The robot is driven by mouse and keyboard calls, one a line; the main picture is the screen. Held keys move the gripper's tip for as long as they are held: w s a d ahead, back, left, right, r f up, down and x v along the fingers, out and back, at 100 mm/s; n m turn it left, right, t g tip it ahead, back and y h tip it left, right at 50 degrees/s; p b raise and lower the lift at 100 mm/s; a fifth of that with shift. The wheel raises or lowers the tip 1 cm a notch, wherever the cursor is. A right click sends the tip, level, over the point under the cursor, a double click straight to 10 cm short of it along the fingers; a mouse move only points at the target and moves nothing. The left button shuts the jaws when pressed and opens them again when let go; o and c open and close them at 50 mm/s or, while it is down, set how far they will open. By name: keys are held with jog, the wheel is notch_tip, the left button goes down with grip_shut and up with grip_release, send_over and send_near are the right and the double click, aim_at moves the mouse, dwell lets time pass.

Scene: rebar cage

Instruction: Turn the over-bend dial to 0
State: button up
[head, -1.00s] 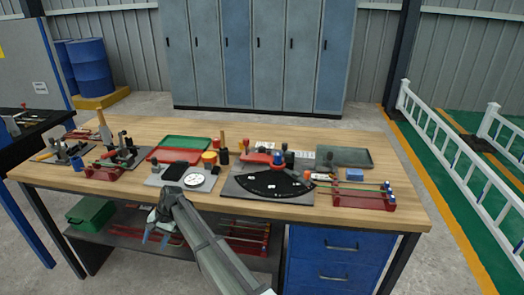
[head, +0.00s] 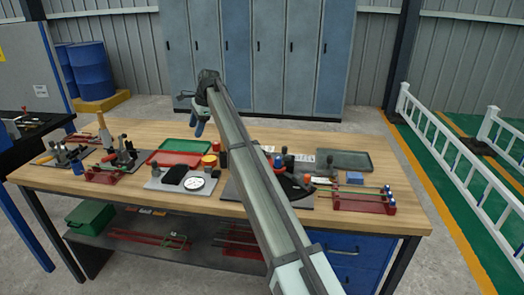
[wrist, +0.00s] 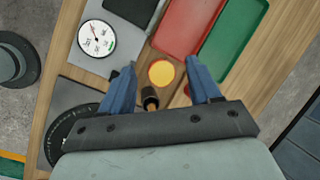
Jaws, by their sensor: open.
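A white round dial (head: 195,184) with dark markings lies on a grey plate on the bench. It also shows at the upper left of the wrist view (wrist: 97,38), with a red pointer; its figures are too small to read. My gripper (head: 199,124) is raised above the bench, pointing down. In the wrist view its blue fingers (wrist: 163,84) are apart with nothing held. They frame a yellow-topped pot (wrist: 161,73) below, and the dial is off to their left. The gripper is clear of the dial.
Red (head: 174,159) and green (head: 186,146) trays lie behind the dial. A black box (head: 174,174) sits beside it on the plate. A dark handled tool (wrist: 150,99) stands near the pot. My arm partly hides the black fan-shaped plate (wrist: 70,138).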

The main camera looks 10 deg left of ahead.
jog(key=w+d+f+m+h, duration=0.1)
jog(key=w+d+h, duration=0.1)
jog(key=w+d, duration=0.75)
jog(key=w+d+f+m+h, duration=0.2)
jog(key=w+d, duration=0.2)
jog(key=d, duration=1.1)
jog(key=f, duration=1.3)
jog(key=shift+w+a+f, duration=0.15)
jog(key=shift+a+f, duration=0.05)
jog(key=shift+f, duration=0.05)
jog(key=shift+c, duration=0.3)
jog(key=c, duration=1)
jog(key=shift+t, duration=0.3)
